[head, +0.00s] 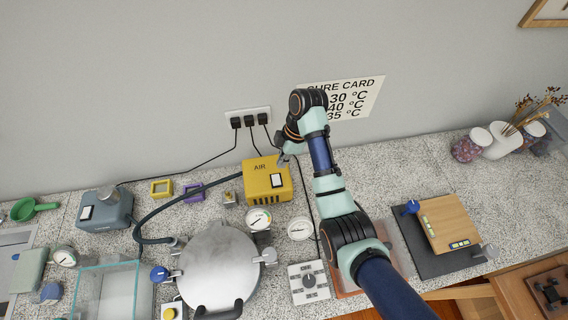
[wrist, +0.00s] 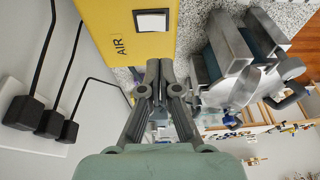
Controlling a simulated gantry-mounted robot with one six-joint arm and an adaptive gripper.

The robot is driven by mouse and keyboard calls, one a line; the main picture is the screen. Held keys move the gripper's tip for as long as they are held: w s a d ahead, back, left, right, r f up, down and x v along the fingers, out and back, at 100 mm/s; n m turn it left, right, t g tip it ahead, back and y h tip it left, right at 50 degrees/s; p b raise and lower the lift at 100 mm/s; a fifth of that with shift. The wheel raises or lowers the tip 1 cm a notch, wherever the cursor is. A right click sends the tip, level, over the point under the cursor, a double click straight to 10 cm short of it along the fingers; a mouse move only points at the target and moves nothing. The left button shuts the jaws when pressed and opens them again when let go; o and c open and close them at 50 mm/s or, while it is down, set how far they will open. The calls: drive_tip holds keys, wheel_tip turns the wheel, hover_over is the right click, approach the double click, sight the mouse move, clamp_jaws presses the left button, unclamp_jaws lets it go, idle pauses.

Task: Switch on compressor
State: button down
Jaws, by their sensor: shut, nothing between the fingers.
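The compressor (head: 257,190) is a yellow box marked AIR on the counter against the wall. Its white rocker switch (head: 276,180) is on the top face; I cannot tell which way it is set. In the wrist view the compressor (wrist: 100,20) fills the upper left, with the switch (wrist: 152,20) just beyond my fingertips. My gripper (head: 283,161) is at the compressor's back right edge, close to the switch. In the wrist view my gripper (wrist: 160,66) has its fingers together and empty. I cannot tell whether it touches the compressor.
A metal pressure pot (head: 219,265) with clamps and a gauge (head: 259,219) stands in front of the compressor. A dark hose (head: 180,200) runs to it. A wall socket strip (head: 247,117) with black plugs is behind. A grey-blue box (head: 104,211) with a switch stands left.

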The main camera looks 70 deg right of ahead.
sight(276, 183)
drive_tip(key=x, duration=0.3)
drive_tip(key=s+x, duration=0.1)
drive_tip(key=x, duration=0.5)
drive_tip(key=shift+s+f, duration=0.1)
drive_tip(key=shift+f, duration=0.35)
